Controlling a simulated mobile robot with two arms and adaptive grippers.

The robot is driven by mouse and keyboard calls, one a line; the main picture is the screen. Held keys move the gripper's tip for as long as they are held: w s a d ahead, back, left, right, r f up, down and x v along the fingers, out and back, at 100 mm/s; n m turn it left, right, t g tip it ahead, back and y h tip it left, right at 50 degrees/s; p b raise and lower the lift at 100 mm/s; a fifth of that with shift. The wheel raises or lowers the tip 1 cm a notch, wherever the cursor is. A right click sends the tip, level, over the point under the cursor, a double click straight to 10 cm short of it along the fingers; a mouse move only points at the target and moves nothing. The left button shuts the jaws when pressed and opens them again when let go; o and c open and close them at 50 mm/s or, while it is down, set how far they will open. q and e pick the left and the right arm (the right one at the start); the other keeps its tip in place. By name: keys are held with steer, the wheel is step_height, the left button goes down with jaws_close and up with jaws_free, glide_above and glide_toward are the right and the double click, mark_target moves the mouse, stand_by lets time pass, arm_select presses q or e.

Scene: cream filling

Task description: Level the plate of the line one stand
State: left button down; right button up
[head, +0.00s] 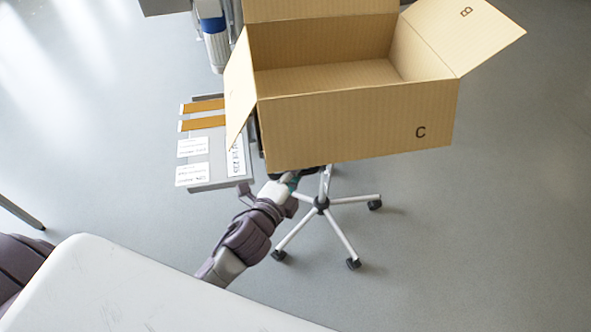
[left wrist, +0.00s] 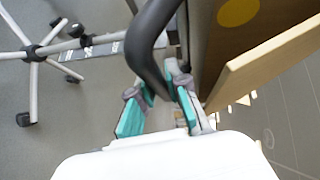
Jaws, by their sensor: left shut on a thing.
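An open cardboard box (head: 350,125), marked C on its near side, sits on top of the line one stand (head: 323,203), a pole on a star-shaped wheeled foot. The box hides the stand's plate in the head view, so I cannot tell its tilt. My left gripper (head: 290,181) reaches under the box's near left corner. In the left wrist view, its teal fingers (left wrist: 165,92) are shut on a black curved handle (left wrist: 145,45). The stand's foot (left wrist: 32,53) shows at the left there. My right gripper is in neither view.
A grey side panel (head: 205,150) with labels and orange strips is left of the box. A blue and white cylinder (head: 216,45) stands behind it. A brown surface with a yellow dot (left wrist: 238,12) is close beside the handle. Floor to the right is clear.

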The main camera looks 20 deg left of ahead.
arm_select(q)
steer(key=shift+r, duration=0.2)
steer(key=c, duration=1.4)
jaws_free()
steer(key=shift+s+f, duration=0.1)
steer(key=shift+s, duration=0.1)
steer(key=v, duration=1.1)
steer(key=shift+s, duration=0.35)
